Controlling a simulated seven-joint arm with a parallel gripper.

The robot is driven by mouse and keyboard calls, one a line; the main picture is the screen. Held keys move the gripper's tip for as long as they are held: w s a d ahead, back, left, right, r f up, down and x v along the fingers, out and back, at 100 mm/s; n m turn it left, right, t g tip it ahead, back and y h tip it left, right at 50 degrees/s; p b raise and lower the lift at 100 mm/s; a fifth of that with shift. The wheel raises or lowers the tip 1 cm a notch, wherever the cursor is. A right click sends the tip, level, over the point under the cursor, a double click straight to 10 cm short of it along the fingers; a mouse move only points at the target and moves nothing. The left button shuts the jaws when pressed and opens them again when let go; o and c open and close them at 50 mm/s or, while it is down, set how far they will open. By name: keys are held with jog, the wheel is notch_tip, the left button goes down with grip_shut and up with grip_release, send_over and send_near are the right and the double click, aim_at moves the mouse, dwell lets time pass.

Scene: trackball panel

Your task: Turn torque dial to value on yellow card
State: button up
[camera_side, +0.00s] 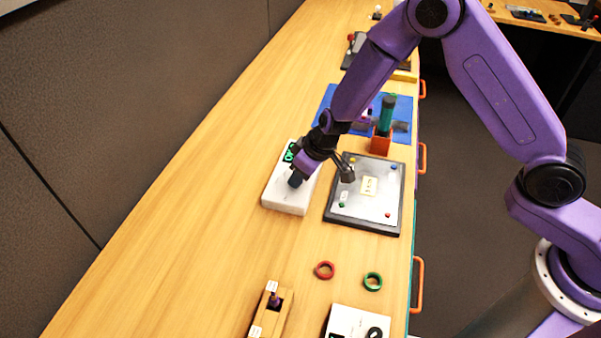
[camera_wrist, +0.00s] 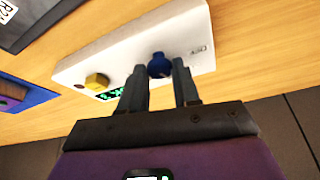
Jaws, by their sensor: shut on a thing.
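A white box-shaped device (camera_side: 287,206) lies on the table, and in the wrist view (camera_wrist: 110,60) it carries a blue knob (camera_wrist: 159,66), a yellow knob (camera_wrist: 97,81) and a lit green display (camera_wrist: 110,94). My gripper (camera_wrist: 161,78) has its two dark fingers on either side of the blue knob and is shut on it. In the side view my gripper (camera_side: 296,181) points down onto the device and hides the knob. A small pale yellow card (camera_side: 369,186) lies on a grey board right of the device. Its writing and the display digits are too small to read surely.
The dark-framed board (camera_side: 380,209) has several coloured pins near its corners. Bare table lies left.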

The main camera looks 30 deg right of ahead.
jog(key=shift+m, duration=0.4)
dwell(0.3)
jog(key=o, duration=1.1)
jog(key=shift+c, duration=0.2)
jog(key=shift+r, duration=0.1)
jog(key=v, duration=1.7)
jog(key=shift+s, duration=0.15)
jog(key=shift+a, duration=0.2)
jog(key=shift+c, duration=0.3)
